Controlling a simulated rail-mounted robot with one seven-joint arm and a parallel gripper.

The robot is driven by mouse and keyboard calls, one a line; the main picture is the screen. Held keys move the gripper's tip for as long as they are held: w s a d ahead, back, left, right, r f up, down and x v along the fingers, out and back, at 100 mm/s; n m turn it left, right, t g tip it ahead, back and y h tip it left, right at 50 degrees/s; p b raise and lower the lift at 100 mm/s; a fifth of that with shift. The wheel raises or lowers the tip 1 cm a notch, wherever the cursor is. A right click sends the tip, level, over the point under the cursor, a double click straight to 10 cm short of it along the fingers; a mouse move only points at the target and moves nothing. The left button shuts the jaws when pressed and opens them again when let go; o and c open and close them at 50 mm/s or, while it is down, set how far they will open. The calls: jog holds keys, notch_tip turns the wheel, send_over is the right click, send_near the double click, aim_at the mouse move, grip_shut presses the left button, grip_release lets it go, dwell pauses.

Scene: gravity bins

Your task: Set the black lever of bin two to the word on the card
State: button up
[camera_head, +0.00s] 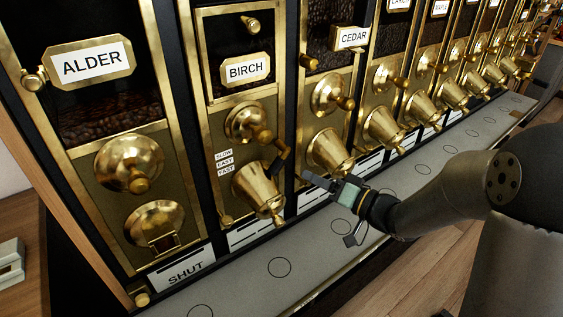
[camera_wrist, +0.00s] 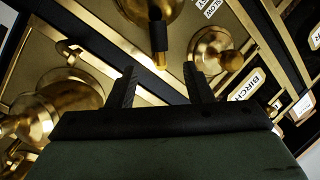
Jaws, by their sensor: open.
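Bin two is the BIRCH bin (camera_head: 245,69), second from the left. Its black lever (camera_head: 281,161) sticks out to the right above the brass spout (camera_head: 258,190). Small SLOW, EASY and FAST labels (camera_head: 225,163) stand left of the spout. The card (camera_head: 256,231) under this bin is too small and angled to read. My gripper (camera_head: 308,180) is open and empty, to the right of the lever and apart from it. In the wrist view the lever (camera_wrist: 158,36) shows ahead, in the gap between the open fingertips (camera_wrist: 160,78).
The ALDER bin (camera_head: 92,64) at left has a SHUT card (camera_head: 184,273). The CEDAR bin's spout (camera_head: 330,152) stands close behind my gripper. A grey ledge (camera_head: 310,258) with ringed circles runs below the bins and is clear of objects.

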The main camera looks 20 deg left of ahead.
aim_at(280, 162)
jog(key=x, duration=1.1)
jog(key=shift+w+a, duration=0.1)
jog(key=shift+a, duration=0.1)
grip_shut()
